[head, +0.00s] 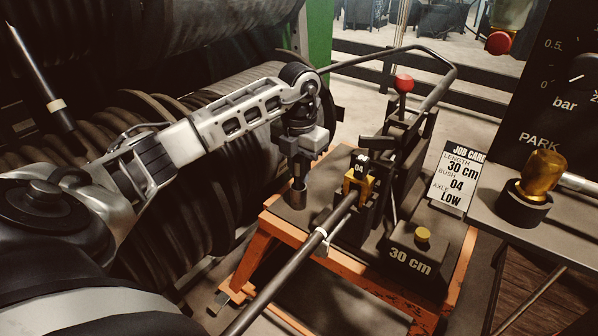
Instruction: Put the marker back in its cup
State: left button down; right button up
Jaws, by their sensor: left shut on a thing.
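My left gripper (299,174) points straight down at the back left of the orange-framed bench. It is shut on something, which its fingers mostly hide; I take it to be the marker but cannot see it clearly. A small grey-brown cylinder (298,195), which looks like the cup, stands on the bench top directly below the fingertips. I cannot tell whether the marker's tip is inside the cup or above it. My right gripper is not in view.
A black hose (290,267) with a white mark runs into the crimper's yellow 04 bush (358,184). A red-knobbed lever (404,84), a 30 cm block (415,253) and a job card (455,180) are to the right. Large hose reels (200,100) stand behind my left arm.

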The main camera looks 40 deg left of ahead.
pick_arm(q)
jog(key=shift+f, duration=0.3)
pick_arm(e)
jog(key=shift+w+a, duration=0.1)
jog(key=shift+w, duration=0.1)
pick_arm(q)
jog(key=c, duration=1.4)
grip_release()
jog(key=shift+f, duration=0.1)
jog(key=shift+o, duration=0.2)
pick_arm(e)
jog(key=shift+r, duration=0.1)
